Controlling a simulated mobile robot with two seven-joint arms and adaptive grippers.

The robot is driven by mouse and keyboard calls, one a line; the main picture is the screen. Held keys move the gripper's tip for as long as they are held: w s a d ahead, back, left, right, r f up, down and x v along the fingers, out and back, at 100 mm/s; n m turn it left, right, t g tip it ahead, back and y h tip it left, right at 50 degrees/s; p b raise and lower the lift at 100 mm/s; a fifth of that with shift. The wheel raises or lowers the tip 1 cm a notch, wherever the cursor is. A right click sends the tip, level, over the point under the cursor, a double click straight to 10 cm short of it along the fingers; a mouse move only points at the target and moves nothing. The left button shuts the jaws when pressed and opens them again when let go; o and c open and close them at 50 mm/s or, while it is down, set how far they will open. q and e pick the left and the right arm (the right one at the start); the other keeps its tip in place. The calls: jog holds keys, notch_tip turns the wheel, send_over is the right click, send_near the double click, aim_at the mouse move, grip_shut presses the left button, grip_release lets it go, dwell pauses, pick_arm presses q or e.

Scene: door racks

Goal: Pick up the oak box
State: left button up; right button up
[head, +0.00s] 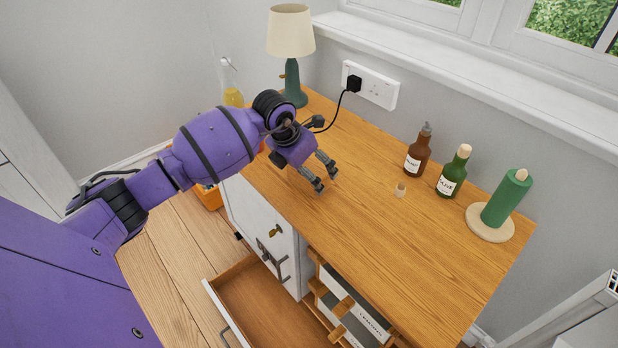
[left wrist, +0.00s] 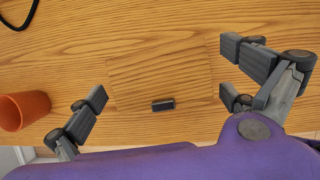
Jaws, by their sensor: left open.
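The oak box (left wrist: 158,72) shows in the left wrist view as a squarish wooden block with a small dark catch (left wrist: 163,105) on its near side. Its grain and colour are close to those of the wooden top around it. My left gripper (left wrist: 167,95) is open, with fingers standing apart to the left and right of the box; I cannot tell that either touches it. In the head view my left gripper (head: 320,174) is over the wooden top, and I cannot make out the box there, likely hidden behind the gripper. My right gripper is not in view.
An orange cup (left wrist: 24,110) stands left of the box in the wrist view. A drawer (head: 265,295) is open below.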

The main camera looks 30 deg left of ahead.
pick_arm(q)
jog(key=shift+x, duration=0.85)
jog(key=shift+w+r, duration=0.1)
jog(key=c, duration=1.4)
